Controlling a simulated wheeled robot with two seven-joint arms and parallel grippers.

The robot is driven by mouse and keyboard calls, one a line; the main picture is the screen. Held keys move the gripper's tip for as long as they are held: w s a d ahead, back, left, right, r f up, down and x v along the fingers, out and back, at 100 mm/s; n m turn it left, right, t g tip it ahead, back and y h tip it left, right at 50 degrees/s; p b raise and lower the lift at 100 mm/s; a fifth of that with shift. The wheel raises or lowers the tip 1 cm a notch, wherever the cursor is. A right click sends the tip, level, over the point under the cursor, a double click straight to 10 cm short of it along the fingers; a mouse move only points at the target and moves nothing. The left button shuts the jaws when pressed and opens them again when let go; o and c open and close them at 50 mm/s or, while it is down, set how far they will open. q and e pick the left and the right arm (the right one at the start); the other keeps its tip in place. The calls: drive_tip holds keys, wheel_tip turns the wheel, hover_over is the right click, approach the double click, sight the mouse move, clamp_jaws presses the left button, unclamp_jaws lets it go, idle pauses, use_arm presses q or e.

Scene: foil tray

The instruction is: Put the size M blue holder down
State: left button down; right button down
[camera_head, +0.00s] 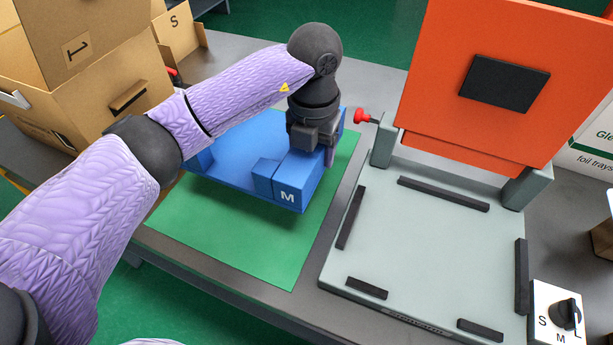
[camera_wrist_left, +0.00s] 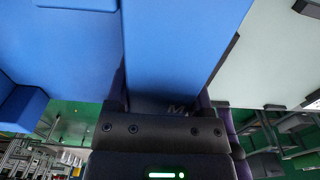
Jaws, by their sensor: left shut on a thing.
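The blue holder (camera_head: 240,140), marked M, is over the green mat (camera_head: 265,255) on the table in the head view. My left gripper (camera_head: 318,150) is shut on the raised block at the holder's right end. A shadow lies on the mat below the holder's front edge; I cannot tell for sure whether the holder touches the mat. In the left wrist view the blue holder (camera_wrist_left: 75,60) fills much of the picture, and the letter M shows beside my left gripper (camera_wrist_left: 165,100). My right gripper is not in view.
Right of the mat stands a grey press base (camera_head: 430,245) with black bars and a raised orange lid (camera_head: 500,80). A red knob (camera_head: 362,115) sticks out towards the holder. A dial box (camera_head: 558,312) marked S, M, L is at the right. Cardboard boxes (camera_head: 95,70) stand at the left.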

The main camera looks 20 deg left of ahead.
use_arm(q)
wheel_tip(320, 180, down, 3)
drive_tip(key=shift+r, duration=0.2)
wheel_tip(320, 180, down, 4)
drive_tip(key=shift+f+b, duration=0.15)
drive_tip(key=shift+b, duration=0.7)
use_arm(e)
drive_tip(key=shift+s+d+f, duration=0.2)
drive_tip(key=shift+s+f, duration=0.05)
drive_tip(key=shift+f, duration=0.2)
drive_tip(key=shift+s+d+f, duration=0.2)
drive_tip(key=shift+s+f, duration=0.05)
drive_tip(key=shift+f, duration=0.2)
